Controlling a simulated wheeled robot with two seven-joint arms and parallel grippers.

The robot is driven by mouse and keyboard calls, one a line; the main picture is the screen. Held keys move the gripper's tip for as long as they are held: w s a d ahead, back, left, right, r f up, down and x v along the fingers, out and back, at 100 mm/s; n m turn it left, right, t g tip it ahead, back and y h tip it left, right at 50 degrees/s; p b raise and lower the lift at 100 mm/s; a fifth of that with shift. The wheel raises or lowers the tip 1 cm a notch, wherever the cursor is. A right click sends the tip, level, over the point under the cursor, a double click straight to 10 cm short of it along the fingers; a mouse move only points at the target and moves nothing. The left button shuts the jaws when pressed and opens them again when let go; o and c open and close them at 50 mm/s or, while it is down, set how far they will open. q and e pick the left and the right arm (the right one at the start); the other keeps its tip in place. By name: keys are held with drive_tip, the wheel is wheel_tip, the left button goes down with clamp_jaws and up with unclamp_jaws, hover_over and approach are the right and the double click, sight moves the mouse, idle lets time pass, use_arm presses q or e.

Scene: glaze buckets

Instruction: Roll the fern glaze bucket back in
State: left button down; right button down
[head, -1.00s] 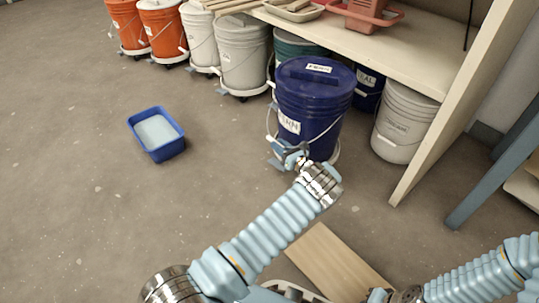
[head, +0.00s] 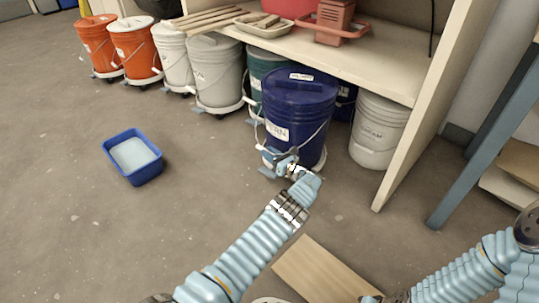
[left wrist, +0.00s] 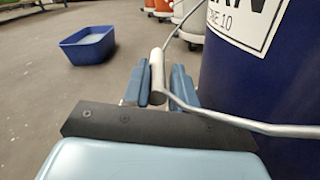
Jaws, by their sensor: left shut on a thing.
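The fern glaze bucket (head: 290,107) is dark blue with a lid and a white label reading FERN. It stands upright on a low pale dolly at the front edge of the shelf unit. In the left wrist view its blue wall (left wrist: 250,90) fills the right side. My left gripper (head: 283,163) is low at the bucket's front. It is shut on the pale grip of the bucket's wire handle (left wrist: 157,75), which hangs down between the fingers. My right forearm shows at the lower right; its gripper is out of frame.
A teal bucket (head: 268,68) stands left of the fern bucket, a pale labelled bucket (head: 378,130) right. Another blue bucket (head: 346,103) is behind. The shelf (head: 340,58) overhangs, with an upright panel (head: 420,120) at right. A blue tub (head: 133,158) sits on open floor; a board (head: 325,270) lies nearer.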

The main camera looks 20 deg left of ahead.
use_arm(q)
drive_tip(key=c, duration=1)
unclamp_jaws()
drive_tip(key=shift+r, duration=0.1)
drive_tip(key=shift+c, duration=0.2)
drive_tip(key=p+v, duration=0.1)
drive_tip(key=v, duration=1.3)
drive_tip(key=shift+a, duration=0.1)
